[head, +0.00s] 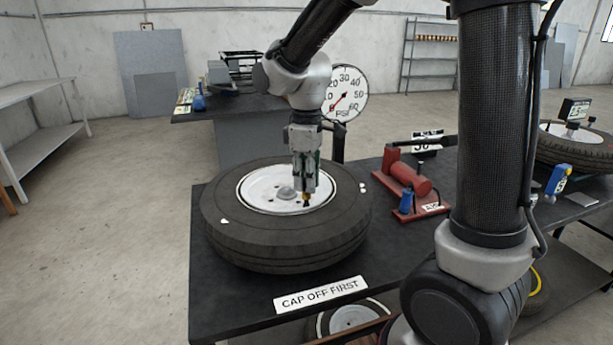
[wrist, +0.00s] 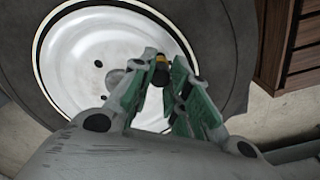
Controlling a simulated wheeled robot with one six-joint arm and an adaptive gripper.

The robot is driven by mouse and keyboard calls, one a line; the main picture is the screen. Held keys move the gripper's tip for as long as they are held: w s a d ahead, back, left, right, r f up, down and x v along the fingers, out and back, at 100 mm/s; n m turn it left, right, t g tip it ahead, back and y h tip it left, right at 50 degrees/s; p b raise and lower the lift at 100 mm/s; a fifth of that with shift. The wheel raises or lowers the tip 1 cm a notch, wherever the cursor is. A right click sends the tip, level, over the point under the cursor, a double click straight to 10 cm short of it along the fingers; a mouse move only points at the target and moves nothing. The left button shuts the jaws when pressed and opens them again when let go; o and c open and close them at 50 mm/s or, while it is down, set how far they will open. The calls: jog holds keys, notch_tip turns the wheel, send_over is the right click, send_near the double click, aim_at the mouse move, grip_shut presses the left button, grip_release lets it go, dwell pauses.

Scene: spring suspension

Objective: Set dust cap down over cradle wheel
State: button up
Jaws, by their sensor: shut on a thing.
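A large black tyre (head: 235,235) with a white disc rim (head: 262,190) lies flat on the near black table; I take it for the cradle wheel. The rim also shows in the wrist view (wrist: 80,65). My gripper (head: 305,188) points down over the right front part of the rim. It is shut on a small yellow and black piece, which looks like the dust cap (head: 306,201); it also shows between the fingertips in the wrist view (wrist: 161,72). I cannot tell whether the cap touches the valve; the valve stem is not clearly visible.
A sign (head: 320,294) reading "CAP OFF FIRST" lies before the wheel. A red pump-like device (head: 410,182) stands to its right, with a round PSI gauge (head: 344,93) behind. Another wheel (head: 580,145) is at the far right.

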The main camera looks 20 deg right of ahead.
jog(key=shift+f, duration=0.25)
jog(key=o, duration=0.8)
jog(key=shift+r, duration=3.5)
jog(key=shift+f+m, duration=0.1)
jog(key=shift+m, duration=0.5)
jog(key=s+d+r+m+t, duration=0.1)
jog(key=s+d+m, duration=0.2)
jog(key=s+d, duration=0.2)
jog(key=s+d+r+m+t, duration=0.1)
jog(key=s+d+m+t, duration=0.1)
jog(key=s+d, duration=0.3)
jog(key=s+d+r+m+t, duration=0.1)
jog(key=s+d+m, duration=0.3)
jog(key=s, duration=0.5)
jog(key=shift+d+m, duration=0.4)
